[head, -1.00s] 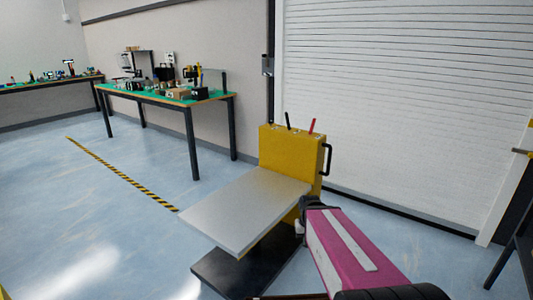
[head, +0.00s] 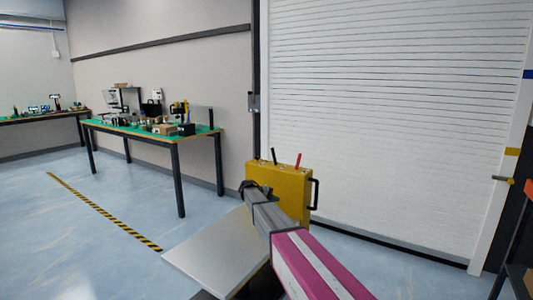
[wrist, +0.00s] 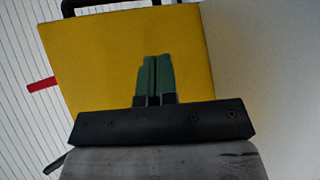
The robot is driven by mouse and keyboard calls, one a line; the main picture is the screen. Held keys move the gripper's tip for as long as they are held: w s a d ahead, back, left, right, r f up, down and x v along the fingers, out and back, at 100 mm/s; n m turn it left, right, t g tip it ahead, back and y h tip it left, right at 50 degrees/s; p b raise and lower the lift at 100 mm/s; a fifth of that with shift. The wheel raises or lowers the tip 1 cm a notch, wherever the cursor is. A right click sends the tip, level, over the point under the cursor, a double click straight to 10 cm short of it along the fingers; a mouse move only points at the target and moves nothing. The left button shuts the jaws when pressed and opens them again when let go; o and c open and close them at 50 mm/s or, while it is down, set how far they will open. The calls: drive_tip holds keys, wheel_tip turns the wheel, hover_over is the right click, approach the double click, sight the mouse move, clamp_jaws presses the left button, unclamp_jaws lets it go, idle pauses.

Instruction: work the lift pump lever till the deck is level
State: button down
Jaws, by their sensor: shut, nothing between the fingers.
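The lift has a yellow box (head: 290,200) at its back and a flat silver deck (head: 205,257) in front. I cannot tell from here whether the deck is level. A black lever (head: 274,156) and a red lever (head: 298,160) stand up from the box top; which is the pump lever is not clear. My gripper (head: 246,187) is at the box's left end, above the deck. In the wrist view its green fingers (wrist: 154,80) are shut and empty in front of the yellow face (wrist: 105,60). The red lever (wrist: 41,85) shows at the left there.
A black handle (head: 316,194) sticks out from the box's right side. A white shutter (head: 400,120) stands behind. A green-topped workbench (head: 155,132) with equipment is at the left. Open floor (head: 110,245) with a striped line lies left of the lift.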

sight(274, 156)
drive_tip(key=w+a+r+h, duration=0.2)
drive_tip(key=w+a+r, duration=0.3)
drive_tip(key=w, duration=0.2)
drive_tip(key=w+a+r+h, duration=0.2)
drive_tip(key=w+a+r, duration=0.3)
drive_tip(key=w, duration=0.3)
drive_tip(key=w+a+r+t+h, duration=0.1)
drive_tip(key=w+a+r+h, duration=0.2)
drive_tip(key=w+a+r, duration=0.2)
drive_tip(key=w+r, duration=0.2)
drive_tip(key=w, duration=0.1)
drive_tip(key=shift+w+a+r+m, duration=0.2)
drive_tip(key=shift+r+m, duration=0.05)
drive_tip(key=shift+m, duration=0.15)
drive_tip(key=x, duration=0.9)
drive_tip(key=shift+d+r, duration=0.1)
drive_tip(key=shift+s+d+r, duration=0.2)
drive_tip(key=shift+s+d, duration=0.2)
drive_tip(key=shift+d, duration=0.25)
drive_tip(key=shift+s+d+r, duration=0.15)
drive_tip(key=shift+s+d, duration=0.25)
drive_tip(key=shift+d, duration=0.2)
drive_tip(key=shift+s+d+r, duration=0.2)
drive_tip(key=shift+s+d, duration=0.2)
drive_tip(key=shift+d, duration=0.25)
